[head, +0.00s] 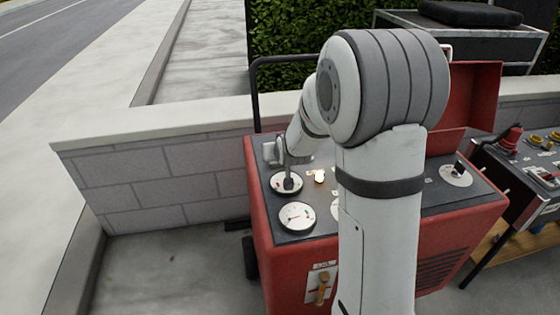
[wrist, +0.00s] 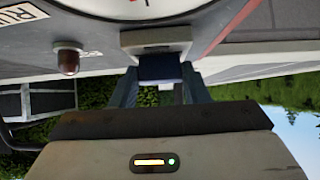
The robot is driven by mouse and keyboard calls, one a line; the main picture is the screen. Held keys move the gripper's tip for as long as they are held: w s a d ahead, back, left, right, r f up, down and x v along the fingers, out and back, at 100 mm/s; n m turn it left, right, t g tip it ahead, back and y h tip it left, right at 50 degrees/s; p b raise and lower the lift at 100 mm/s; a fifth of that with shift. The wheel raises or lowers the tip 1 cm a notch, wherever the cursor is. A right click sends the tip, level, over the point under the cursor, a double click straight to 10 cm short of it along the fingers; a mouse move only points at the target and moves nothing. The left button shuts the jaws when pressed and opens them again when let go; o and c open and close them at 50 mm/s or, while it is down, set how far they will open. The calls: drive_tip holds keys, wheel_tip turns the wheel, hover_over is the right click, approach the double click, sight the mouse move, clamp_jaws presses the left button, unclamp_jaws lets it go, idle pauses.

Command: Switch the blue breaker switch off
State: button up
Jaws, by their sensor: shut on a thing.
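In the wrist view, the blue breaker switch (wrist: 161,68) stands out from a pale square mount on the panel, under the edge of a white gauge. My gripper (wrist: 161,84) has a finger on each side of the switch and is shut on it. In the head view my gripper (head: 288,184) is at the left part of the red machine's dark top panel, by the upper round gauge (head: 277,185). The switch cannot be made out there, and my arm covers the middle of the panel.
The red machine (head: 264,240) has an open red lid behind my arm. A second white gauge (head: 297,216) and a lit lamp (head: 320,177) are close by. A brick wall (head: 150,180) runs behind. Another control panel (head: 530,165) stands at right.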

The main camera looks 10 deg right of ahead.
drive_tip(key=shift+s+f+t+b, duration=0.15)
drive_tip(key=shift+t+b, duration=0.25)
drive_tip(key=shift+b, duration=0.4)
drive_tip(key=o, duration=1)
drive_tip(key=p+v, duration=0.1)
drive_tip(key=v, duration=0.5)
drive_tip(key=shift+s+r, duration=0.15)
drive_tip(key=shift+r, duration=0.1)
drive_tip(key=shift+s+r, duration=0.25)
drive_tip(key=shift+s, duration=0.35)
drive_tip(key=shift+p, duration=0.3)
